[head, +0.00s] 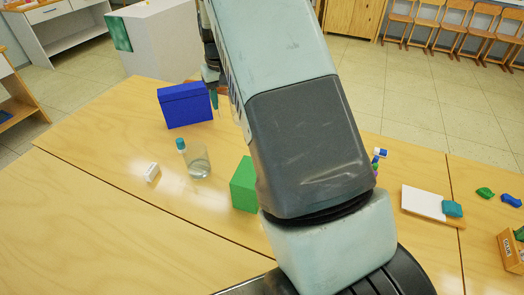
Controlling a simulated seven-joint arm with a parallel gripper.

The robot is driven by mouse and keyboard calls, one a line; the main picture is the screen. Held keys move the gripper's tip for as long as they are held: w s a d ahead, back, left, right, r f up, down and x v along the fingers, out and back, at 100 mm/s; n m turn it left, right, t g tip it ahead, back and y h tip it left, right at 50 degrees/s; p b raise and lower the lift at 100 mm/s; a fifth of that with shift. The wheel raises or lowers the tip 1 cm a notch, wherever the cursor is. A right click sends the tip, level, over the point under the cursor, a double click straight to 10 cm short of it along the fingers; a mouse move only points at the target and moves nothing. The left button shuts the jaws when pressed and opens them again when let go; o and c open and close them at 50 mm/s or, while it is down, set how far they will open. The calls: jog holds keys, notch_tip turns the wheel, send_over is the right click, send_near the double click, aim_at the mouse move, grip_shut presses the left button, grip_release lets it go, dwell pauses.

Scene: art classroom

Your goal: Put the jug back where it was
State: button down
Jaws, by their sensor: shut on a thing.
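My gripper (212,90) shows only in part at the left edge of my arm, near the blue box. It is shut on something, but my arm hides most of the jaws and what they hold. I cannot make out a jug for certain. A clear glass vessel (199,168) with some clear liquid stands on the table left of my arm, well apart from the gripper. A small teal-topped thing (181,144) is at its upper left; I cannot tell whether it is inside or behind.
A blue box (185,105), a white block (152,172) and a green block (243,185) are on the wooden table (105,145). At right are a white pad (422,203) with a teal item (452,209), small green and blue pieces, and a wooden box (511,252). The left front is clear.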

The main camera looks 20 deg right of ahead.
jog(key=shift+m, duration=0.3)
jog(key=d, duration=0.4)
jog(key=shift+d, duration=0.4)
jog(key=shift+d+f, duration=0.15)
jog(key=shift+d, duration=0.15)
notch_tip(320, 180, down, 15)
jog(key=shift+a, duration=0.1)
jog(key=c, duration=0.5)
grip_release()
